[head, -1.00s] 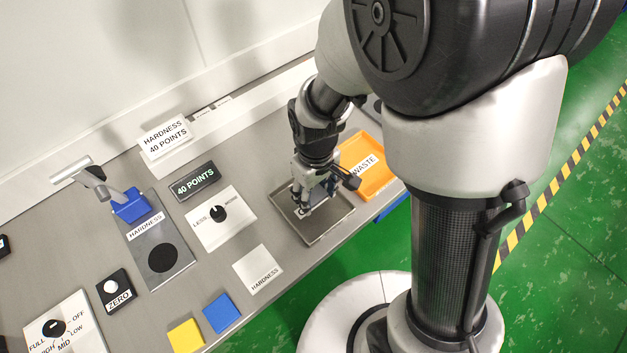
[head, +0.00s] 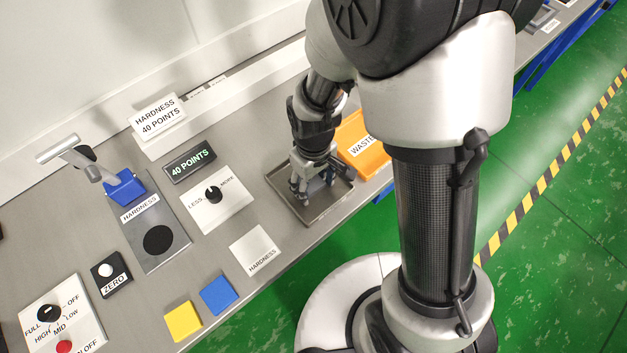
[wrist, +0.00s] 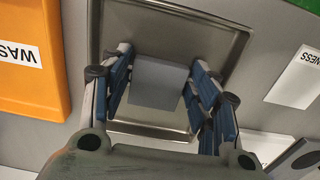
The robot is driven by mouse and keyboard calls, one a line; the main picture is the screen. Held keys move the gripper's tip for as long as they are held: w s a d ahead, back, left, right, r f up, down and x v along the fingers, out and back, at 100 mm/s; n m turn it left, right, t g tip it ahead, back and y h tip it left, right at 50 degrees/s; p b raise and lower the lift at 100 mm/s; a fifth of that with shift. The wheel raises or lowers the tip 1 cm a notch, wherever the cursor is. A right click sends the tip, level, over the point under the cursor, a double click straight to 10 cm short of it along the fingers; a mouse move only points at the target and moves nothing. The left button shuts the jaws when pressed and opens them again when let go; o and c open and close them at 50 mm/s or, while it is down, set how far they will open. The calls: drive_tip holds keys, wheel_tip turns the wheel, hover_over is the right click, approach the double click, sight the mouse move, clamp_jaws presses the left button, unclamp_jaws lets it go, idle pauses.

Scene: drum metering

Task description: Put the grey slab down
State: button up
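The grey slab (wrist: 158,82) is between the two blue-padded fingers of my gripper (wrist: 163,88) in the wrist view.
An orange waste tray (head: 366,153) stands just right of the metal tray. A white hardness card (head: 255,250) and a dial plate (head: 220,205) lie to the left. Farther left are the hardness tester (head: 125,188), a zero button (head: 108,273), and yellow and blue squares.

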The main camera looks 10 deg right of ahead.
drive_tip(key=shift+o, duration=1.2)
drive_tip(key=shift+r, duration=0.15)
wheel_tip(320, 180, up, 12)
drive_tip(key=p, duration=0.5)
wheel_tip(320, 180, up, 10)
drive_tip(key=m+t, duration=0.2)
drive_tip(key=m, duration=0.1)
hover_over(314, 186)
drive_tip(key=s+d, duration=0.3)
drive_tip(key=d, duration=0.2)
drive_tip(key=s+d+r+m+t, duration=0.2)
drive_tip(key=s+d+r+m, duration=0.1)
drive_tip(key=s+d+r, duration=0.2)
drive_tip(key=s+r, duration=0.2)
drive_tip(key=s, duration=0.2)
drive_tip(key=shift+s+r+m+t, duration=0.15)
drive_tip(key=shift+r+m+t, duration=0.15)
drive_tip(key=shift+r+m, duration=0.1)
